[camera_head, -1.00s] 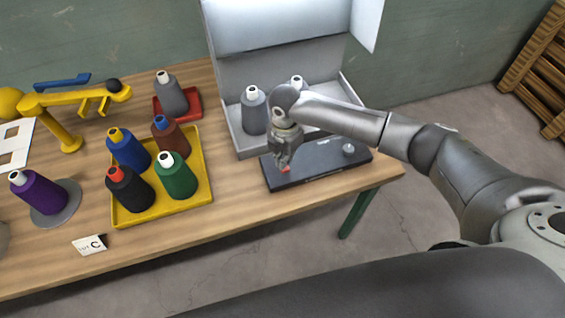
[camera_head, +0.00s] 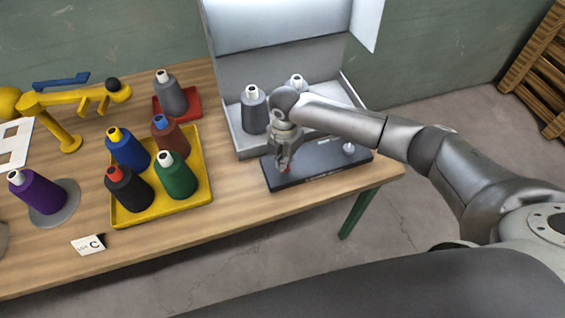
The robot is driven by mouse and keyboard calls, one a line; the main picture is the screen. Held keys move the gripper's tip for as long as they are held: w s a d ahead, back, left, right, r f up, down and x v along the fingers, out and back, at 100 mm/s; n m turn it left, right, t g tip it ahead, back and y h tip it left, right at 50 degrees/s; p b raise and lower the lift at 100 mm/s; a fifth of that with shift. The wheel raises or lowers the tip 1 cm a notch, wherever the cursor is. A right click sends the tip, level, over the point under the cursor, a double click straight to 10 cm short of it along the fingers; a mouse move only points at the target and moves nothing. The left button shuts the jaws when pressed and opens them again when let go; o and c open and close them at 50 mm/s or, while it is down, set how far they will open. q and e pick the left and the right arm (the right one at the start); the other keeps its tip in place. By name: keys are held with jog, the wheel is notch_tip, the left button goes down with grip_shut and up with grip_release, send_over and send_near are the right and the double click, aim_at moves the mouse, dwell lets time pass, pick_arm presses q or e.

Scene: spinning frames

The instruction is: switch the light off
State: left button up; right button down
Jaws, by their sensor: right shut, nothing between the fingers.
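A dark control panel (camera_head: 325,165) lies at the right end of the table, in front of a grey light booth (camera_head: 283,72). It has a small red switch or button (camera_head: 287,171) toward its front left and a pale round knob (camera_head: 349,148) at its right. My right gripper (camera_head: 283,163) is shut and empty, pointing down over the panel's left part. Its fingertips are at the red switch; they partly hide it, and I cannot tell whether they touch it. The booth's upper panel (camera_head: 275,25) looks pale and bright. My left gripper is not in view.
Grey cones (camera_head: 254,112) stand in the booth. A yellow tray (camera_head: 205,180) holds several coloured cones to the left. A grey cone stands on a red tray (camera_head: 194,103). A purple cone (camera_head: 38,192), a yellow stand (camera_head: 70,99) and a card (camera_head: 88,245) are further left.

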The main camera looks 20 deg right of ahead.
jog(key=shift+f+b, duration=0.6)
jog(key=shift+f, duration=0.55)
dwell(0.4)
jog(key=shift+s+r, duration=0.1)
jog(key=shift+r+p, duration=0.9)
jog(key=shift+p, duration=0.2)
notch_tip(320, 180, up, 5)
jog(key=p, duration=0.5)
